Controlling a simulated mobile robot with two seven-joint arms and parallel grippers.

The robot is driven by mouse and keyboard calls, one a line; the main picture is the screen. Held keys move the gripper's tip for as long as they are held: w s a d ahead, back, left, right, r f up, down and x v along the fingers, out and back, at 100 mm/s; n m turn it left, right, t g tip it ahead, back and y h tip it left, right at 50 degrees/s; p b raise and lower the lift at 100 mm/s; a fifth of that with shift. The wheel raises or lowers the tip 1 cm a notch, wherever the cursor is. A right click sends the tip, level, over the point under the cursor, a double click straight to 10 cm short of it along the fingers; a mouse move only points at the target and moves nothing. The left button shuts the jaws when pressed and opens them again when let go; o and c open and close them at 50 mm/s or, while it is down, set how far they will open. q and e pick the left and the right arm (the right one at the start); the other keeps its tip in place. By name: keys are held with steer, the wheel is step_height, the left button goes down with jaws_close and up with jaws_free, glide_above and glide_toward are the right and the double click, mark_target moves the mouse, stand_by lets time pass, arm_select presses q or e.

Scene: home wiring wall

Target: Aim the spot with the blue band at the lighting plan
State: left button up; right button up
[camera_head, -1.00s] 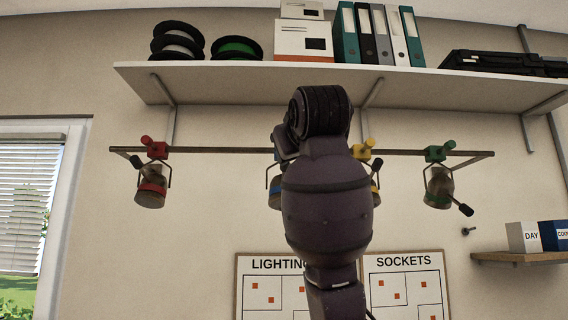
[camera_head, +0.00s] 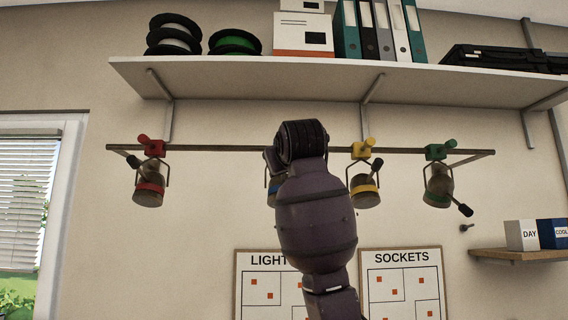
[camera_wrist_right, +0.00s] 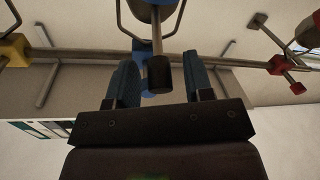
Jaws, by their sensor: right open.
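The spot with the blue band (camera_head: 272,190) hangs on the wall rail and is mostly hidden behind my right arm in the head view. In the right wrist view its blue lamp head (camera_wrist_right: 152,12) is at the top, and a stem with a black grip (camera_wrist_right: 158,76) points toward me. My right gripper (camera_wrist_right: 161,80) is open, its two bluish fingers on either side of the black grip with gaps showing. Contact cannot be told. The lighting plan (camera_head: 258,290) is on the wall below, its right part covered by my arm. My left gripper is not in view.
On the same rail (camera_head: 222,149) hang spots with red (camera_head: 149,188), yellow (camera_head: 364,189) and green (camera_head: 438,187) bands. A loaded shelf (camera_head: 330,78) juts out above. The sockets plan (camera_head: 402,285) is beside the lighting plan. A small shelf (camera_head: 520,256) is at right.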

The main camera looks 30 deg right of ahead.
steer(key=c, duration=0.8)
jaws_close()
steer(key=shift+s+f+t+b, duration=0.15)
steer(key=shift+f+t+b, duration=0.45)
steer(key=shift+b, duration=0.4)
step_height(320, 180, down, 10)
steer(key=w+d+n+t+h+b, duration=0.1)
steer(key=w+n+t+h+b, duration=0.1)
steer(key=t+b, duration=0.6)
steer(key=shift+f+n+t, duration=0.25)
steer(key=shift+n+t, duration=0.05)
steer(key=shift+n, duration=0.1)
